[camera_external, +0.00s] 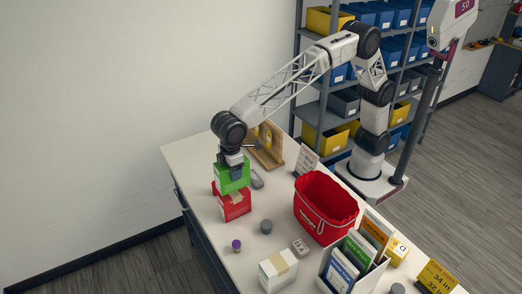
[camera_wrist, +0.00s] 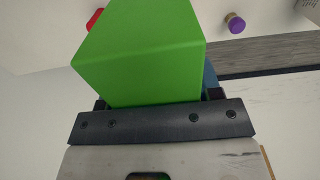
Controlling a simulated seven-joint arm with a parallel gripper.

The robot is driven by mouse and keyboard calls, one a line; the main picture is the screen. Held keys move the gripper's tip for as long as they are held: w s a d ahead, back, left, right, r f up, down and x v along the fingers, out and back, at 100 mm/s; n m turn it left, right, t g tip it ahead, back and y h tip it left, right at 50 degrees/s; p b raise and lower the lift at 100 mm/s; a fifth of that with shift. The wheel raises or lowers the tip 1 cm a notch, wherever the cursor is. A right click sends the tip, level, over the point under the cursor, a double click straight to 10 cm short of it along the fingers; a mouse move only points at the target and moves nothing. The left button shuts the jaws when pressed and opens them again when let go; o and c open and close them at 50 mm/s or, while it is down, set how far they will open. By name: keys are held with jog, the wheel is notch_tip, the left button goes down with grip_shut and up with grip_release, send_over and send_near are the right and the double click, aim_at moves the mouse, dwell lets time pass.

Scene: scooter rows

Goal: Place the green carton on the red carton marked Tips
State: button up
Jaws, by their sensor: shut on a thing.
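The green carton (camera_external: 232,178) is held in my gripper (camera_external: 232,169) at the left part of the table. In the wrist view the green carton (camera_wrist: 145,50) fills the space in front of my gripper (camera_wrist: 155,105), which is shut on it. The red carton (camera_external: 232,205) stands on the table directly below the green carton. The green carton's lower edge meets or hovers just over the red carton's top; I cannot tell if they touch. A small red corner (camera_wrist: 95,18) shows beside the green carton in the wrist view. No Tips marking is readable.
A red bin (camera_external: 325,207) stands right of the cartons. A purple-capped vial (camera_external: 236,245), a grey cylinder (camera_external: 266,227) and a white carton (camera_external: 278,270) are nearer the front. A wooden stand (camera_external: 268,150) is behind. A file holder (camera_external: 352,262) stands at the right.

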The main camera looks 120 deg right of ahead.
jog(key=shift+f, duration=1.75)
jog(key=shift+f, duration=0.15)
jog(key=o, duration=1.1)
notch_tip(320, 180, up, 12)
jog(key=shift+r, duration=0.15)
